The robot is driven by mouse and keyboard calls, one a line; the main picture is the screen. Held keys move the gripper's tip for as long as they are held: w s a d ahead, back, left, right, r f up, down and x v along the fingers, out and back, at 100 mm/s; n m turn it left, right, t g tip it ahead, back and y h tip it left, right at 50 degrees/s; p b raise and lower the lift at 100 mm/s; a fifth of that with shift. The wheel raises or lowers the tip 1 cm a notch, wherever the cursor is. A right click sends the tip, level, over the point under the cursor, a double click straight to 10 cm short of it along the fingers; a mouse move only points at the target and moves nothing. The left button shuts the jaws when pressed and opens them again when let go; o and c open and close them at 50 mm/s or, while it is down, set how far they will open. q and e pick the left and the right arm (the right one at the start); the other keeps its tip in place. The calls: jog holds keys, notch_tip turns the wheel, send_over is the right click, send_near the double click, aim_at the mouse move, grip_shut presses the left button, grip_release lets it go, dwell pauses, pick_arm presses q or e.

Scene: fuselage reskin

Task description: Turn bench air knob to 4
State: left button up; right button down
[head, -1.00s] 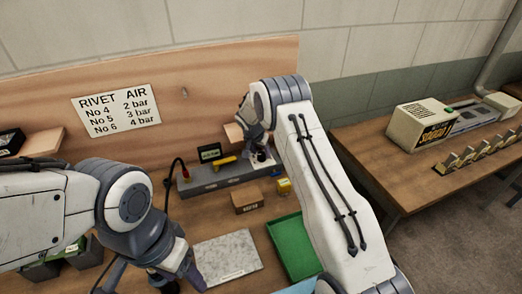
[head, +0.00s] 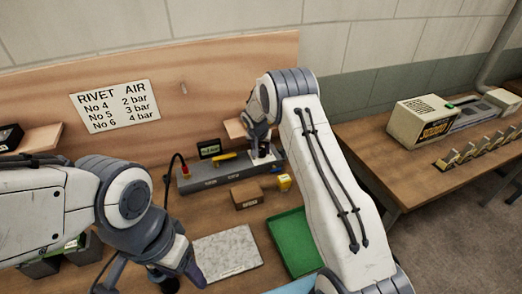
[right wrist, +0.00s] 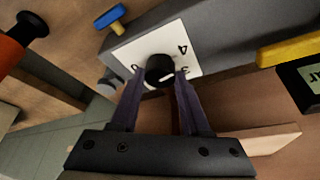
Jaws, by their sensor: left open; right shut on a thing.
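The black air knob (right wrist: 160,70) sits on a white dial plate (right wrist: 184,40) in the right wrist view. A 4 and a 3 show on the plate's right side; another mark at the left is partly hidden. I cannot tell the pointer's number. My right gripper (right wrist: 158,78) is shut on the knob, a finger on each side. In the head view my right gripper (head: 261,150) reaches down at the right end of the grey bench unit (head: 205,184). My left gripper (head: 187,279) is open and empty by the pale stone slab, partly hidden by its own wrist.
A yellow handle (right wrist: 290,50) and a small display (right wrist: 307,80) are right of the knob; a blue handle (right wrist: 110,16) is beyond it. A brown box (head: 247,195), yellow item (head: 284,182), green tray (head: 292,242) and stone slab (head: 228,254) lie in front. A wall sign (head: 115,107) lists pressures.

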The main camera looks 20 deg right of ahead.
jog(key=shift+n, duration=0.3)
jog(key=c, duration=0.7)
grip_release()
jog(key=shift+o, duration=0.2)
jog(key=shift+s+r, duration=0.15)
jog(key=shift+r, duration=0.35)
jog(key=b+v, duration=0.3)
jog(key=v, duration=0.6)
jog(key=shift+s+r, duration=0.2)
jog(key=shift+a, duration=0.1)
